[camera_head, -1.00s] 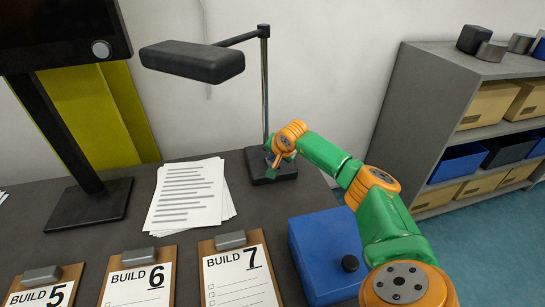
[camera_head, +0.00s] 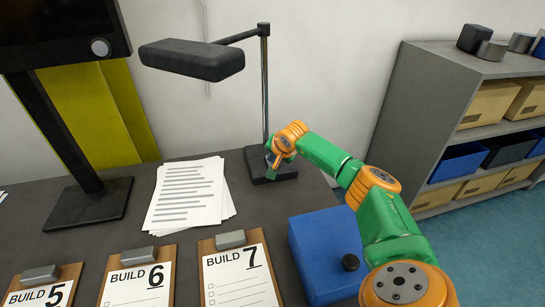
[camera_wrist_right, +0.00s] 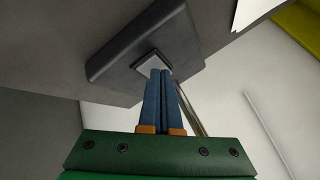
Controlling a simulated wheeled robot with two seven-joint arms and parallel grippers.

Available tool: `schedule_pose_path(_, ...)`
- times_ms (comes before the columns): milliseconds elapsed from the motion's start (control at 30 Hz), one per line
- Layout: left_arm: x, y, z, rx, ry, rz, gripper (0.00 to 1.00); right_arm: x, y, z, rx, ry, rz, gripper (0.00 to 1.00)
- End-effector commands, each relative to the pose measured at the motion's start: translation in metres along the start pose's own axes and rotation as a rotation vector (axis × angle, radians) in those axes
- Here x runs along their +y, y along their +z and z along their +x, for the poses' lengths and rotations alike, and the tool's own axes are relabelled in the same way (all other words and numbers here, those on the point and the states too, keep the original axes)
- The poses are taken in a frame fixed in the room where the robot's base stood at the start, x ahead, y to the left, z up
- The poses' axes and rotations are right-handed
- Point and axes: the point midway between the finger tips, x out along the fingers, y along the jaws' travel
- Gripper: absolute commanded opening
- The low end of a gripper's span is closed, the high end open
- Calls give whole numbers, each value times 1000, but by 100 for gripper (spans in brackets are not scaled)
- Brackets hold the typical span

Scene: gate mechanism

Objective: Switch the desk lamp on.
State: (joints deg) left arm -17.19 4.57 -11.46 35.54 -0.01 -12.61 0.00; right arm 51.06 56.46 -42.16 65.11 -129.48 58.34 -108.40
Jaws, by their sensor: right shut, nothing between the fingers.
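The desk lamp has a dark flat head (camera_head: 192,60) on a thin metal post (camera_head: 265,90) that rises from a dark base (camera_head: 284,172) at the back of the desk. No glow shows from the head or on the desk. My right gripper (camera_head: 270,173) is at the lamp base, shut and empty. In the right wrist view the shut blue fingertips (camera_wrist_right: 161,71) are at a light grey square switch (camera_wrist_right: 150,62) on the lamp base (camera_wrist_right: 115,57). They cover part of it, and I cannot tell whether they touch it. My left gripper is not in view.
Papers (camera_head: 185,195) lie left of the lamp base. A blue box (camera_head: 318,262) with a black knob stands under my right forearm. Clipboards (camera_head: 240,280) line the front, and a monitor (camera_head: 60,35) stands at left. A grey shelf (camera_head: 425,105) is at right.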

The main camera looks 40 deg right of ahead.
Motion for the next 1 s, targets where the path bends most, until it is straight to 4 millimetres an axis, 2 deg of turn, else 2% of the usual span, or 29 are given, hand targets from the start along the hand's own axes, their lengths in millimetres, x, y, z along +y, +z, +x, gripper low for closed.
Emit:
schedule_pose_path(200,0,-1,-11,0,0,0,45,-7,-7,-10,0,-1,0,0)
schedule_pose_path(567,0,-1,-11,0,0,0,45,-8,-8,-11,0,-1,0,0)
schedule_pose_path(1000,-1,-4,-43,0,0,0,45,-29,-29,-41,1,0,0,0)
